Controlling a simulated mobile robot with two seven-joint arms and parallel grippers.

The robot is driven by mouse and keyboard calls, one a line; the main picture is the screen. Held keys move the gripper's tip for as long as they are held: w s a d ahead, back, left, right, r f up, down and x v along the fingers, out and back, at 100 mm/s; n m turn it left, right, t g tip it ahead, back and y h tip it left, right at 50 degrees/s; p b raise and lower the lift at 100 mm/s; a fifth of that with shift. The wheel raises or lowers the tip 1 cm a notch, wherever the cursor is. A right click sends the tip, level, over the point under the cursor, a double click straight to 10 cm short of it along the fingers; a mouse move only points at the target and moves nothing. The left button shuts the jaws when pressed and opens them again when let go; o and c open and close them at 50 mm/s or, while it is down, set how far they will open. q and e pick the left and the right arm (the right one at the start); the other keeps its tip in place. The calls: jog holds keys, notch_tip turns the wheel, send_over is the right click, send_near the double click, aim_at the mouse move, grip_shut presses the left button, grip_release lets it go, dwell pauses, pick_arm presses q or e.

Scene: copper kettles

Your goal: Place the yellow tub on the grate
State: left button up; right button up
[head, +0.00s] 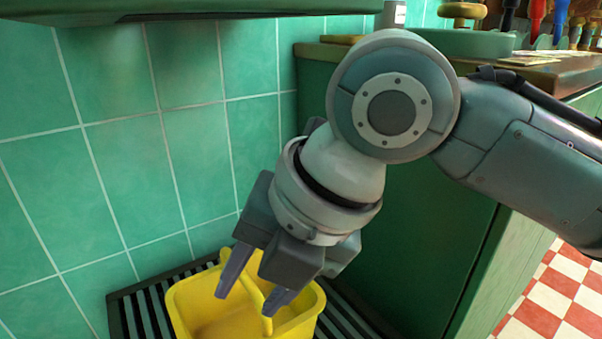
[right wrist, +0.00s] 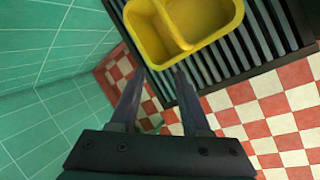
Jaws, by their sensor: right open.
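The yellow tub (head: 190,300) stands upright on the black slatted grate (head: 128,315), cut off by the bottom edge of the head view. A raised yellow strip runs across its middle. My right gripper (head: 246,301) is open over the tub, with its fingers pointing down and the raised strip showing between them; I cannot tell whether they touch it. In the right wrist view the tub (right wrist: 213,17) is at the top on the grate (right wrist: 228,68), just beyond the open, empty-looking fingertips. My left gripper is not in view.
A green tiled wall (head: 100,170) rises behind the grate. A green cabinet (head: 440,250) stands on the right, with bottles and kitchenware on its counter. A green overhang (head: 200,8) hangs above. The red and white checkered floor (head: 555,295) is clear.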

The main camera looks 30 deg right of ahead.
jog(key=s+d+f+m+h, duration=0.1)
jog(key=s+d+f+m, duration=0.1)
jog(key=s+m, duration=0.6)
jog(key=s+d+f+m+h, duration=0.2)
jog(key=s+d+m, duration=0.3)
jog(key=m, duration=1.3)
jog(key=s, duration=0.3)
jog(key=shift+s+d+f+g, duration=0.2)
jog(key=shift+f+g, duration=0.1)
jog(key=shift+g, duration=0.1)
jog(key=shift+a, duration=0.1)
